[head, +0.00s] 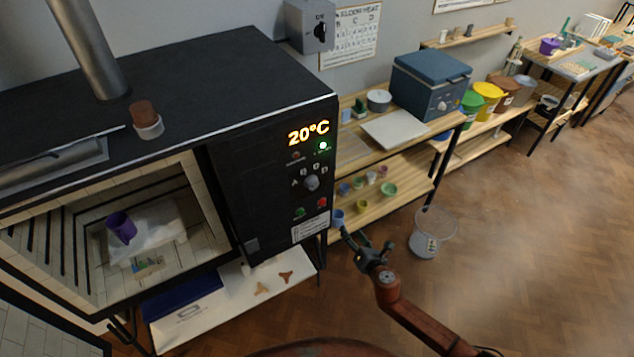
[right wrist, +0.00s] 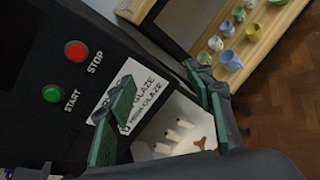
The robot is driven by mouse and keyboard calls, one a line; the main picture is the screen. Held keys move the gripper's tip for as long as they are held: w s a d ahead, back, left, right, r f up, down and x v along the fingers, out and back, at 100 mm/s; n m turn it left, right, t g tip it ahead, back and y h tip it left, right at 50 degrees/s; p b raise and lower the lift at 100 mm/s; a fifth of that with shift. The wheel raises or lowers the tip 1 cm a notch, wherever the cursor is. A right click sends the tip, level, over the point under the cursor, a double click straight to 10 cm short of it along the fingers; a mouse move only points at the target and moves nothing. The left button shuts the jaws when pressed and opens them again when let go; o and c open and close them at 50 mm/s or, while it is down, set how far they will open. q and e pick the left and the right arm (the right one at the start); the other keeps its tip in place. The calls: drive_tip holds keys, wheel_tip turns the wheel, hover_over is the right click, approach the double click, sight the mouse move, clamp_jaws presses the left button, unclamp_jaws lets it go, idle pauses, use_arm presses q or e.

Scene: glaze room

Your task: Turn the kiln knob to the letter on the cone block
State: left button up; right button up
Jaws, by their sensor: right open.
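The kiln knob (head: 311,183) is a grey dial on the kiln's black front panel, with letters A, B, C and D around its left and upper sides. I cannot tell which letter it points to. My right gripper (head: 366,240) is open and empty, below and to the right of the knob, apart from the panel. In the right wrist view its two green-padded fingers (right wrist: 160,82) are spread in front of the panel's lower part; the knob is not in that view. I cannot make out a cone block with a readable letter. My left gripper is not in view.
The black kiln (head: 240,95) stands open, a purple mug (head: 121,227) inside. Its panel has a green start button (right wrist: 77,92) and a red stop button (right wrist: 76,51). A wooden workbench (head: 437,135) stands to the right, with a bucket (head: 427,244) on the floor before it.

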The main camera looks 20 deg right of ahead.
sight(314, 186)
drive_tip(key=a+r+n+t+y+p, duration=0.15)
drive_tip(key=a+r+n, duration=0.35)
drive_tip(key=r, duration=0.6)
drive_tip(key=a+r+n+t+y+p, duration=0.15)
drive_tip(key=a+r+n, duration=0.3)
drive_tip(key=r, duration=0.65)
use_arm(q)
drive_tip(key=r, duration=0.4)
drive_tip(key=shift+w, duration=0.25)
use_arm(e)
drive_tip(key=shift+m+y, duration=0.25)
drive_tip(key=shift+y, duration=0.15)
drive_tip(key=x, duration=0.7)
drive_tip(key=shift+a+f, duration=0.3)
drive_tip(key=c, duration=1.2)
